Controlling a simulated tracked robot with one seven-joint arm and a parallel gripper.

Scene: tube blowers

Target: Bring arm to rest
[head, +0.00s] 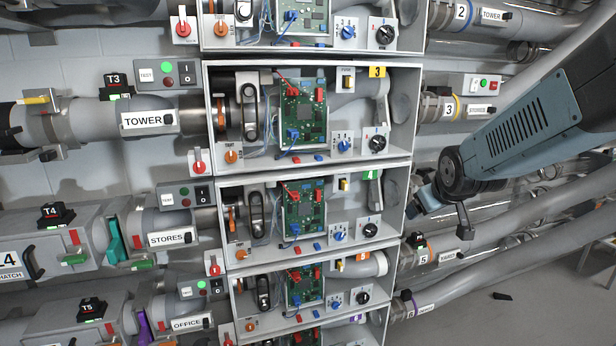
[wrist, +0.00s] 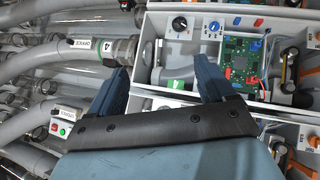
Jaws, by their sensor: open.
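My arm (head: 530,120) reaches in from the right in the head view. My gripper (head: 430,200) is at its end, just right of the rack of open grey boxes, near the box with the green tag. In the wrist view my gripper (wrist: 163,78) shows two blue fingers spread apart with nothing between them. Beyond the fingers are a box edge and a green tag (wrist: 175,84), and a pipe joint lies beside the left finger. I cannot tell whether the fingers touch the box.
Several open boxes with green circuit boards (head: 304,112), knobs and switches are stacked in the middle. Labelled grey pipes run on both sides, including the TOWER pipe (head: 95,125) at left. A small black piece (head: 502,296) lies on the grey floor at lower right.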

